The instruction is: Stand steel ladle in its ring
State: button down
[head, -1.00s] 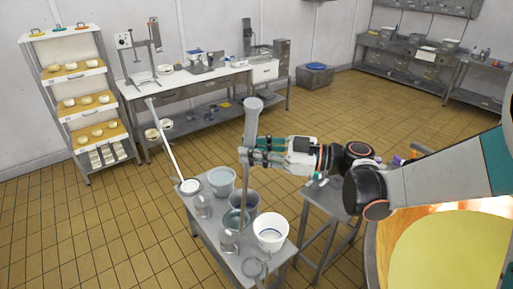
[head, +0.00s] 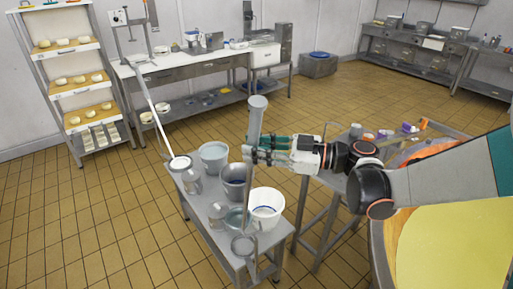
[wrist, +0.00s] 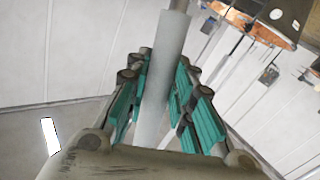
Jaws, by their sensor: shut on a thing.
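The steel ladle (head: 255,122) is a grey metal rod, thicker toward its top end, held roughly upright. My gripper (head: 252,156) is shut around its shaft. In the wrist view the shaft (wrist: 163,75) runs between the teal finger pads of my gripper (wrist: 160,95). The thin lower part runs down in front of the buckets. A metal ring (head: 243,247) is at the front end of the low grey bench (head: 212,232). The ladle's lower end shows just above or behind this ring; I cannot tell whether it is inside.
A side table (head: 345,180) stands right. Tiled floor is clear at left.

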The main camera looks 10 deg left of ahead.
jog(key=shift+d+f+b, duration=0.1)
jog(key=shift+f+b, duration=0.4)
jog(key=shift+f, duration=0.35)
notch_tip(320, 180, down, 11)
jog(key=s+d+b, duration=0.1)
jog(key=s+b, duration=0.1)
jog(key=b, duration=0.5)
jog(key=shift+s+d+b, duration=0.2)
jog(key=shift+d+b, duration=0.15)
jog(key=shift+b, duration=0.05)
jog(key=shift+f, duration=0.15)
dwell(0.5)
jog(key=c, duration=1.3)
grip_release()
